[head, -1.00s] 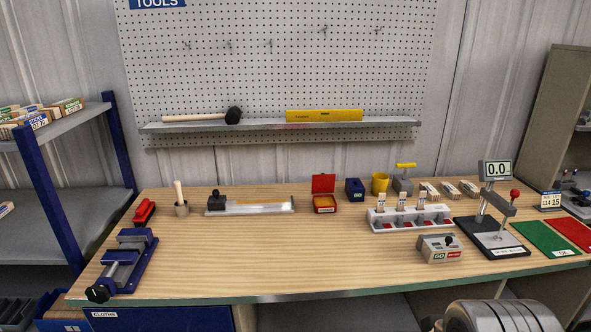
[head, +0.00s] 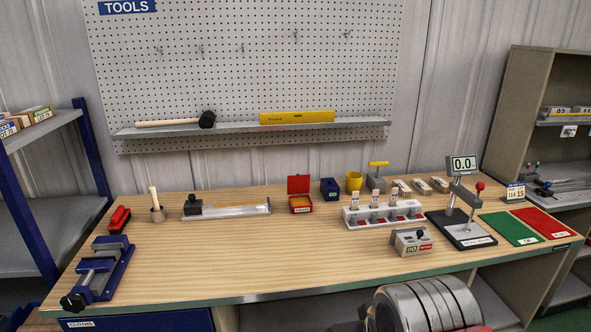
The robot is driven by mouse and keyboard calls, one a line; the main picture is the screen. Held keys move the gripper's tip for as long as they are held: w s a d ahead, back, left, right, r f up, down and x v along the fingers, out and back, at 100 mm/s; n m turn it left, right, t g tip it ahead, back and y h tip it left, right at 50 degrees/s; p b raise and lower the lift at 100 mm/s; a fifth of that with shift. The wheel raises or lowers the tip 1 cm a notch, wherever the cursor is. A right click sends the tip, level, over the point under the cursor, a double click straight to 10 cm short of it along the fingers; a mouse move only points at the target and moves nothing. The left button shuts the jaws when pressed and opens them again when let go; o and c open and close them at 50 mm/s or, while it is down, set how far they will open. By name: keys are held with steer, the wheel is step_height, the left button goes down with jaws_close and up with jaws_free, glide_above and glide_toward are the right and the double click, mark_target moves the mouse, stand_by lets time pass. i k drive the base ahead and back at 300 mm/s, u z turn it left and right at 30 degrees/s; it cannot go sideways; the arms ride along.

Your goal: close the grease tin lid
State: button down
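The red grease tin (head: 301,205) stands at the back middle of the wooden bench. Its red lid (head: 299,185) is open and stands upright at the tin's back edge. The inside of the tin looks yellowish, and a small pale label is on its front. My gripper is not in view, so I cannot see whether it is open or shut.
A blue box (head: 330,189) and a yellow cup (head: 354,182) stand just right of the tin. The bench (head: 250,255) in front of the tin is clear.

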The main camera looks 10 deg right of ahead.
mark_target(297, 183)
steer(key=z, duration=0.05)
steer(key=i, duration=1)
steer(key=u, duration=0.05)
